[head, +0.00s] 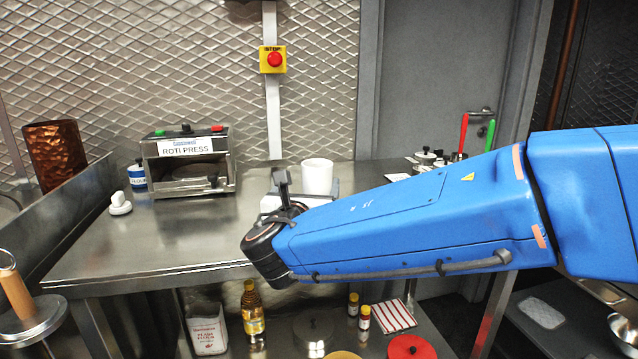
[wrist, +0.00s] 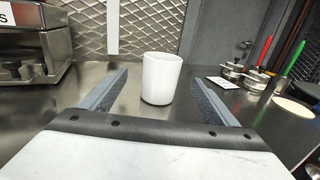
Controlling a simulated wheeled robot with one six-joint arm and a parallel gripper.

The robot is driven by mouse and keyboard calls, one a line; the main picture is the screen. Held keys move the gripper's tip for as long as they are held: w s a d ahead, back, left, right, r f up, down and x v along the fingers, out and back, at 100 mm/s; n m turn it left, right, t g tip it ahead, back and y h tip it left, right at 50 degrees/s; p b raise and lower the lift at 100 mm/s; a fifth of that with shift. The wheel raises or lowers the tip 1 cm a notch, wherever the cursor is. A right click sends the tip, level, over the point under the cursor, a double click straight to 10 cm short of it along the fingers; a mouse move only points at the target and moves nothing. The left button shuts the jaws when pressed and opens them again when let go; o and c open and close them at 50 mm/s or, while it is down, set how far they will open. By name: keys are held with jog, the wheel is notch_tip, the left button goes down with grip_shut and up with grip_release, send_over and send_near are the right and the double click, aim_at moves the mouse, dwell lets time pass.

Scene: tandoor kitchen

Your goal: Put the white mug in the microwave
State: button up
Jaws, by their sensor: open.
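The white mug (head: 317,175) stands upright on the steel counter (head: 165,232), behind the end of my arm in the head view. In the wrist view the mug (wrist: 161,78) is straight ahead, near the fingertips and roughly centred between them. My gripper (wrist: 160,88) is open, with one finger on each side of the mug's line. Whether the fingertips reach the mug's sides is unclear. No handle shows on the mug. In the head view my forearm hides much of my gripper (head: 306,187). I see nothing marked as a microwave.
Small lidded pots (head: 428,158) are at the right. The counter's left front is clear. Bottles, including an oil bottle (head: 252,310), stand on the lower shelf.

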aim_at(320, 166)
jog(key=w, duration=0.5)
jog(key=w+d, duration=0.1)
jog(key=w, duration=0.2)
jog(key=shift+w, duration=0.2)
jog(key=shift+w+d, duration=0.25)
jog(key=shift+w, duration=1.05)
jog(key=shift+w+d, duration=0.2)
jog(key=shift+w, duration=1.1)
jog(key=shift+c, duration=0.5)
jog(key=c, duration=1.5)
jog(key=shift+r, duration=0.2)
